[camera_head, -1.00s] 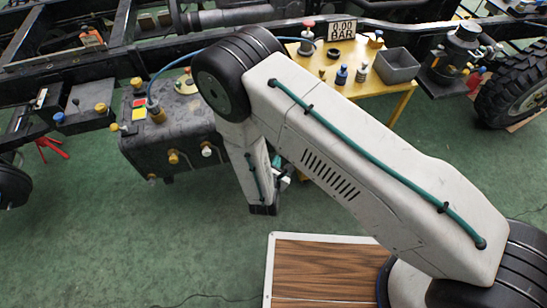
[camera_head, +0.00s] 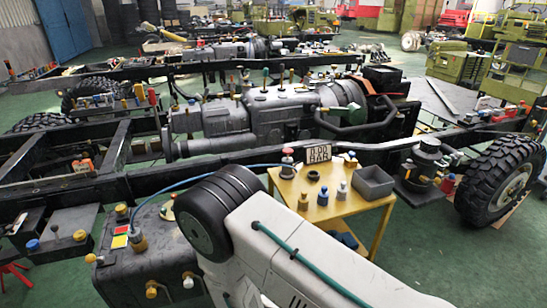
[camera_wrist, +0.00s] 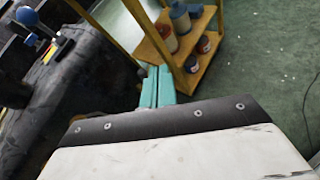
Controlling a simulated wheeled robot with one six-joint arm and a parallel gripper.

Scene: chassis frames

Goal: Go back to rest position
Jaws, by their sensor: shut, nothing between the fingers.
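My gripper (camera_wrist: 158,72) shows in the wrist view as two teal fingers side by side, closed together with nothing held. It is in front of the lower part of a yellow stand and above the green floor. In the head view my pale arm with a dark elbow comes up from the bottom edge; the gripper itself is out of that picture.
A dark tank (camera_head: 150,258) with knobs stands left of my arm. A yellow table (camera_head: 330,205) beyond the arm bears bottles, a pressure display (camera_head: 318,154) and a grey bin (camera_head: 373,183). Tins (camera_wrist: 180,18) sit on a lower shelf. Open floor (camera_wrist: 270,60) lies to the right.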

